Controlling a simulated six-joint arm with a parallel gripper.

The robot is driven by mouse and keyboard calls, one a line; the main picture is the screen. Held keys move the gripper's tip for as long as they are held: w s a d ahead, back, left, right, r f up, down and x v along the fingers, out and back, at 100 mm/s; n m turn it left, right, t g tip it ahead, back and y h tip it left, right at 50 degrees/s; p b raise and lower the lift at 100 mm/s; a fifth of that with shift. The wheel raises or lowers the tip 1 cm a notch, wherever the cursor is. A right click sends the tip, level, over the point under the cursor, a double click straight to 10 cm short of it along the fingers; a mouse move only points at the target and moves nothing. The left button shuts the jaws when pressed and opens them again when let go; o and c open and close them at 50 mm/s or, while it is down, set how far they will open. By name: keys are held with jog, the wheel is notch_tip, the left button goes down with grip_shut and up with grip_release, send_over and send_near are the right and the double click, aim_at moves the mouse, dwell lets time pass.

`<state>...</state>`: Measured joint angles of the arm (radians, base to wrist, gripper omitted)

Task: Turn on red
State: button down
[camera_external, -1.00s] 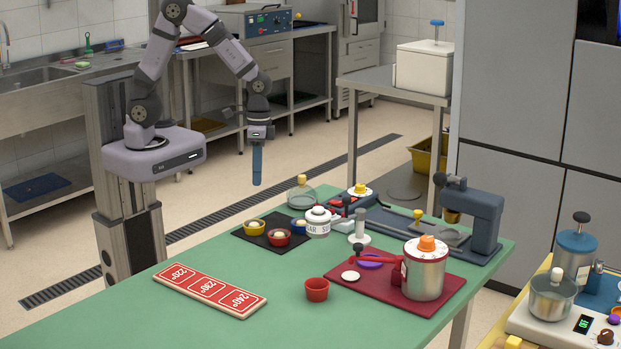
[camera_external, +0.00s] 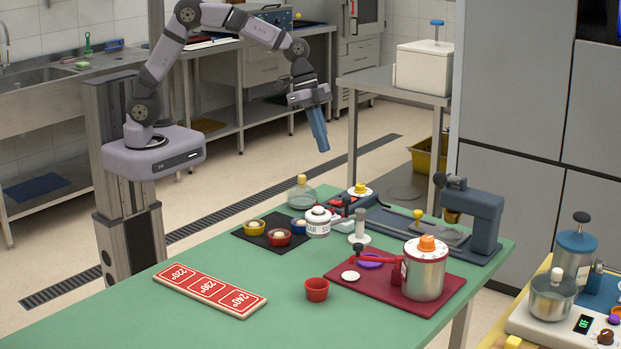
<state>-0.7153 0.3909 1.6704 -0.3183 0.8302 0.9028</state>
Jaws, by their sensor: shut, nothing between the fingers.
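My gripper (camera_external: 322,148) has blue fingers. It is shut and empty, in the air above the back of the green table, tilted down to the right. It touches nothing. Several red things stand on the table. A dark red board (camera_external: 377,303) at the right holds a steel canister (camera_external: 426,272) with an orange knob (camera_external: 427,243) on top. A red lever (camera_external: 375,261) lies left of the canister, over a purple disc. A red cup (camera_external: 316,289) stands left of the board. I cannot tell which of these is the red thing to turn on.
A red temperature card (camera_external: 210,290) lies at the front left. A black mat (camera_external: 262,239) holds small bowls, beside a white sugar jar (camera_external: 318,221). A glass flask (camera_external: 302,192) and a blue-grey press (camera_external: 470,222) stand behind. The green table's front middle is clear.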

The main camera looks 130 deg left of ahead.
aim_at(339, 202)
jog(key=shift+f, duration=0.15)
jog(key=p+x, duration=0.4)
jog(key=x, duration=0.9)
jog(key=shift+w+f+p, duration=0.1)
jog(key=shift+f+p, duration=0.2)
jog(key=shift+p, duration=0.05)
jog(key=shift+f, duration=0.1)
